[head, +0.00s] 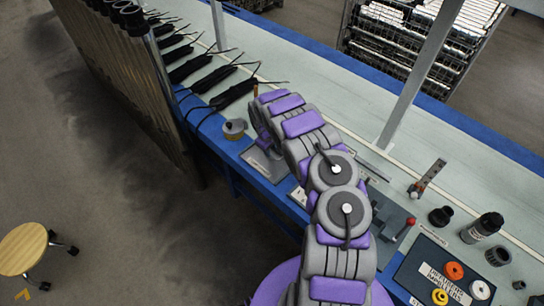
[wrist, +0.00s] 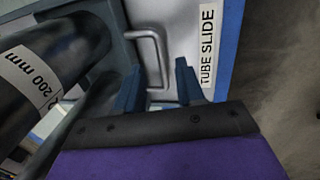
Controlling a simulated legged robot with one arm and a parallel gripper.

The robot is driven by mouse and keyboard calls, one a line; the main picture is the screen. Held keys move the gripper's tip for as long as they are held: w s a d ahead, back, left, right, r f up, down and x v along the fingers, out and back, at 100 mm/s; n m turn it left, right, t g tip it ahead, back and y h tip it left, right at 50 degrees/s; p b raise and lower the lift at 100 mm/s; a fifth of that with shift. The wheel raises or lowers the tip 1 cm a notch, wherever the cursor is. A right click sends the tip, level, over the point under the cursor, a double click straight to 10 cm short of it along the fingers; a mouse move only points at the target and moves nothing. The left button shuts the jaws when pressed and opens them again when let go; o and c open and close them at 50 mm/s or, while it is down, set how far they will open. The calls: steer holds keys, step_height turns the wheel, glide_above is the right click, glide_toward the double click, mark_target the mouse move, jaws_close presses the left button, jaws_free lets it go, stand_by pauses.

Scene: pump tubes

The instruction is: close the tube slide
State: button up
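In the wrist view, a light grey metal panel (wrist: 180,30) carries a white label reading TUBE SLIDE (wrist: 208,46). A bent grey handle (wrist: 152,35) stands on this panel. My gripper (wrist: 160,66) has its two blue fingers apart, with a clear gap between them. One leg of the handle shows in this gap; I cannot tell whether it lies between the fingers or just beyond them. A dark tube (wrist: 62,55) marked 200 mm lies to the left of the fingers. In the head view, my arm hides the gripper and the handle.
A small round pot (head: 235,128) and black pouches (head: 235,93) are on the bench (head: 330,85). Black fittings (head: 483,227) lie at the right. A stool (head: 23,250) stands on the floor.

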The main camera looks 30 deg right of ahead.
steer(key=shift+w+d+f+b, duration=0.1)
steer(key=shift+d+f+b, duration=0.1)
steer(key=shift+f, duration=0.6)
steer(key=shift+d+f+b, duration=0.1)
steer(key=shift+f+b, duration=0.05)
steer(key=shift+f, duration=0.6)
steer(key=shift+w+d+f+b, duration=0.1)
steer(key=shift+d+f+b, duration=0.1)
steer(key=shift+f, duration=0.6)
steer(key=shift+c, duration=0.4)
jaws_close()
